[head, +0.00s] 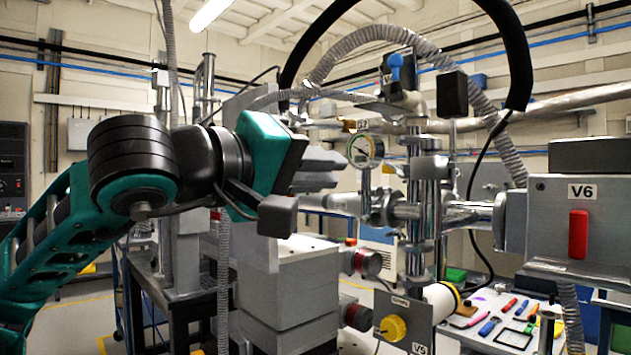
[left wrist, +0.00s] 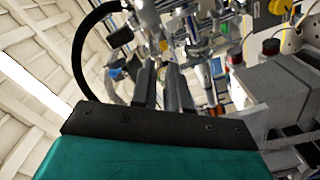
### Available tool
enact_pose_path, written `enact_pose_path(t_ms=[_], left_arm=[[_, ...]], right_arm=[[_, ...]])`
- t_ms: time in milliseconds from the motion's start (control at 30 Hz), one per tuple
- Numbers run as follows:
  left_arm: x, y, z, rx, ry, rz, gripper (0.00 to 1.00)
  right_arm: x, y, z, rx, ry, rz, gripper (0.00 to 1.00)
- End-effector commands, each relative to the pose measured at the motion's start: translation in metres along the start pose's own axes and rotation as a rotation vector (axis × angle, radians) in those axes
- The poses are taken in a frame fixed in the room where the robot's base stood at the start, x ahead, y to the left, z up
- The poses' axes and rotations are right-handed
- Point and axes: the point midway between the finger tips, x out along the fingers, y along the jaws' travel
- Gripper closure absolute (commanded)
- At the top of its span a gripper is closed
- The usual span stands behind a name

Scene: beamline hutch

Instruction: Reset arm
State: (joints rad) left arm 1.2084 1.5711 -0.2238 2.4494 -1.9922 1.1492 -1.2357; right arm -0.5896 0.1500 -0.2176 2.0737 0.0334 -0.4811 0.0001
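My left arm comes in from the left in the head view, and its left gripper (head: 335,170) is held up in front of the beamline equipment. The two grey fingers point right, with a narrow gap between them and nothing visible held. In the left wrist view the fingers (left wrist: 162,72) stand apart beyond the dark plate, and the gap looks empty. A round pressure gauge (head: 365,150) is just right of the fingertips in the head view; I cannot tell the distance in depth. My right gripper is in neither view.
A steel vacuum pipe column (head: 424,200) stands right of the gripper. A grey box marked V6 (head: 560,215) with a red handle (head: 578,234) is at the right. A yellow knob (head: 393,328) is on the V5 panel below. Grey blocks (head: 290,275) stand under the gripper.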

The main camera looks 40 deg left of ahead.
Motion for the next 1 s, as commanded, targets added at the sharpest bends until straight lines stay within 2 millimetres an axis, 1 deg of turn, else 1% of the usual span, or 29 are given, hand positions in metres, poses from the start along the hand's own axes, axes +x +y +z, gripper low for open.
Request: enact_pose_path(t_ms=[100,200,767,867,967,1000], left_arm=[[-0.007,-0.001,0.001,0.000,0.000,0.000,0.85],[-0.009,0.000,0.000,0.000,0.000,0.000,0.85],[-0.007,0.000,0.002,-0.008,-0.011,0.001,0.85],[0.004,-0.001,0.018,-0.077,-0.099,-0.002,0.85],[0.024,-0.004,0.054,-0.254,-0.295,-0.016,0.85],[0.032,-0.005,0.073,-0.358,-0.397,-0.027,0.85]], right_arm=[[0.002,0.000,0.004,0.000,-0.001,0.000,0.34],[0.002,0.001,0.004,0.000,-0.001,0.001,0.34],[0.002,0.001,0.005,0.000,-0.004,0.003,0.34],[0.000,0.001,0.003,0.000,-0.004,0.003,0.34],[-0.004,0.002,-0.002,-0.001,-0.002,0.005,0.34],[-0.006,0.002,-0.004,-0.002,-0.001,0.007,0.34]])
